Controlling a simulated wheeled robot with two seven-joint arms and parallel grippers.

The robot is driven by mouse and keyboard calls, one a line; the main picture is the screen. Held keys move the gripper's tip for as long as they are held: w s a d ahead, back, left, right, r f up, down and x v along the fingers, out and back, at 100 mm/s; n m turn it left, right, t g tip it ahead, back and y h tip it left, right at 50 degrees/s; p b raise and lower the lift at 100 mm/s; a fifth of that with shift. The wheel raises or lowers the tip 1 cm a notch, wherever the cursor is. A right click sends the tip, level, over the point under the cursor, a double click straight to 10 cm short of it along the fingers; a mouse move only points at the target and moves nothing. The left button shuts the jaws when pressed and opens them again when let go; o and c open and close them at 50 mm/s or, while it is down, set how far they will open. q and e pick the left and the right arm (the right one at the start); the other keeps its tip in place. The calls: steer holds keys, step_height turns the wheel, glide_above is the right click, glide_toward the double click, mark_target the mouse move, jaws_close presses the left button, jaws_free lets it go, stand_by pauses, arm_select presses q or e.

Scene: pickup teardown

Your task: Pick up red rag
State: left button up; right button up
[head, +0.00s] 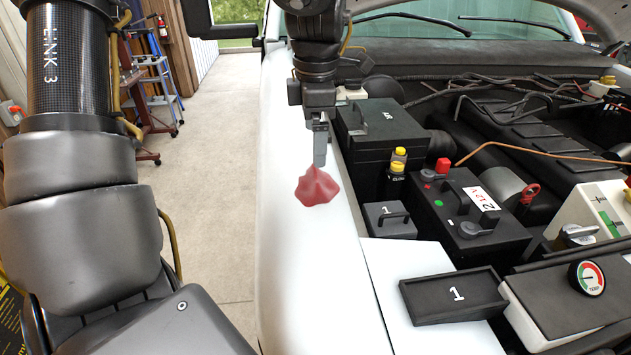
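The red rag (318,188) is a small crumpled cloth with a raised peak, seen against the white fender (300,270). My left gripper (320,158) points down directly above the rag, its fingertips at the rag's peak. I see the fingers nearly edge-on as one narrow grey strip, so their gap is hidden. I cannot tell whether they grip the rag, or whether the rag rests on the fender or hangs just over it. My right gripper is not in view.
A blue stepladder (160,88) stands far left.

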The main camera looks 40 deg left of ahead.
mark_target(315, 171)
arm_select(q)
step_height(315, 171, down, 2)
steer(key=shift+f+p, duration=0.25)
steer(key=shift+p, duration=0.05)
steer(key=shift+w+a+f, duration=0.15)
steer(key=shift+f, duration=0.3)
steer(key=shift+f+p, duration=0.25)
steer(key=shift+p, duration=0.2)
steer(key=f, duration=0.1)
steer(key=f+p, duration=0.1)
steer(key=f, duration=0.1)
steer(key=f+p, duration=0.1)
steer(key=shift+w+a+f, duration=0.2)
steer(key=shift+w+f, duration=0.05)
steer(key=shift+f, duration=0.05)
steer(key=shift+s+d, duration=0.15)
steer(key=shift+c, duration=0.9)
steer(key=c, duration=0.8)
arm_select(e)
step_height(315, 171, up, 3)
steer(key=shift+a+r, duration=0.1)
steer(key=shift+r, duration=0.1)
arm_select(q)
steer(key=shift+o, duration=0.2)
steer(key=shift+r, duration=0.1)
